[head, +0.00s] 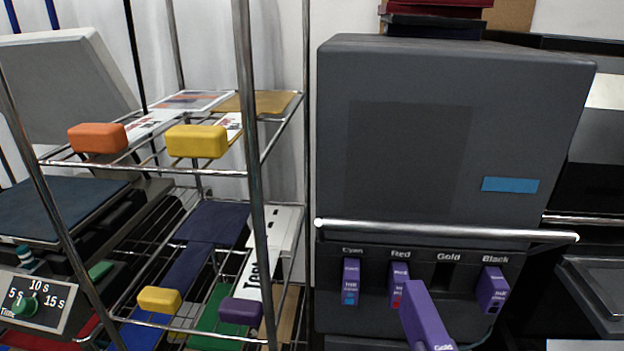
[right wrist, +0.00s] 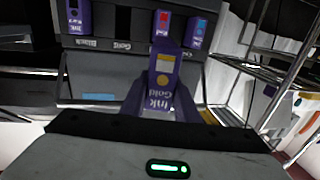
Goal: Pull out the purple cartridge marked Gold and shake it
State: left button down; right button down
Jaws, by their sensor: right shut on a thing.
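The purple cartridge marked Gold (head: 425,312) is out of the printer, in front of its slots and tilted, its lower end at the bottom edge of the head view. In the right wrist view the Gold cartridge (right wrist: 163,75) shows its yellow label and the words Ink Gold. My right gripper (right wrist: 161,98) is shut on it, a finger on each side. The Gold slot (head: 446,277) is dark and empty. Purple cartridges sit in the Cyan (head: 351,281), Red (head: 398,283) and Black (head: 492,288) slots. My left gripper is not in view.
The grey printer (head: 420,60) has a metal bar (head: 440,229) across its front, above the slots. A wire rack (head: 250,130) stands at left, with orange (head: 98,138) and yellow (head: 197,142) blocks on its upper shelf edge. A timer dial (head: 27,306) is at far left.

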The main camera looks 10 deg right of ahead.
jog(key=shift+s+a+r+y, duration=0.2)
jog(key=shift+a+r, duration=0.25)
jog(key=shift+r, duration=0.1)
jog(key=shift+s+a+r+y, duration=0.15)
jog(key=shift+a+r+y, duration=0.05)
jog(key=shift+a+r, duration=0.25)
jog(key=s+a+r, duration=0.1)
jog(key=s+a, duration=0.1)
jog(key=s, duration=0.4)
jog(key=shift+n, duration=0.4)
jog(key=w, duration=0.3)
jog(key=w+d, duration=0.1)
jog(key=w, duration=0.1)
jog(key=shift+w+d+r, duration=0.1)
jog(key=shift+w+r, duration=0.1)
jog(key=shift+w, duration=0.2)
